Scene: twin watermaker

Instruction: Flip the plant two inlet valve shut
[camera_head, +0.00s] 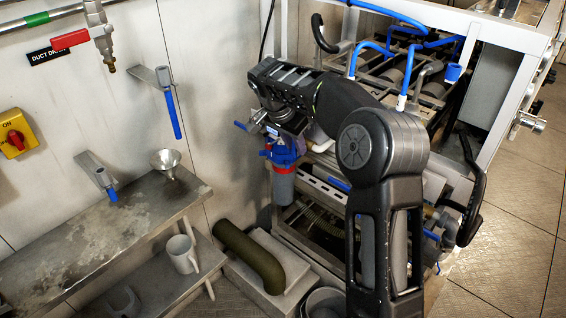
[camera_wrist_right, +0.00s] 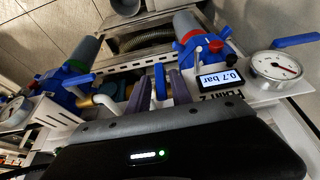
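In the right wrist view my right gripper (camera_wrist_right: 160,84) is open, with one grey-purple finger on each side of an upright blue lever (camera_wrist_right: 160,80). Small gaps seem to show beside the lever; contact is unclear. The lever stands near a panel label reading "PLANT 2" (camera_wrist_right: 222,100), seen upside down. Its valve body is hidden behind the gripper. In the head view my right arm reaches over the machine, and its gripper end (camera_head: 272,112) is above a blue-topped filter housing (camera_head: 284,155); its fingertips are hard to make out there. My left gripper is not in view.
The right wrist view also shows a "0.7 bar" display (camera_wrist_right: 221,79), a pressure gauge (camera_wrist_right: 277,66), another blue lever (camera_wrist_right: 296,40) at right and one (camera_wrist_right: 79,87) at left.

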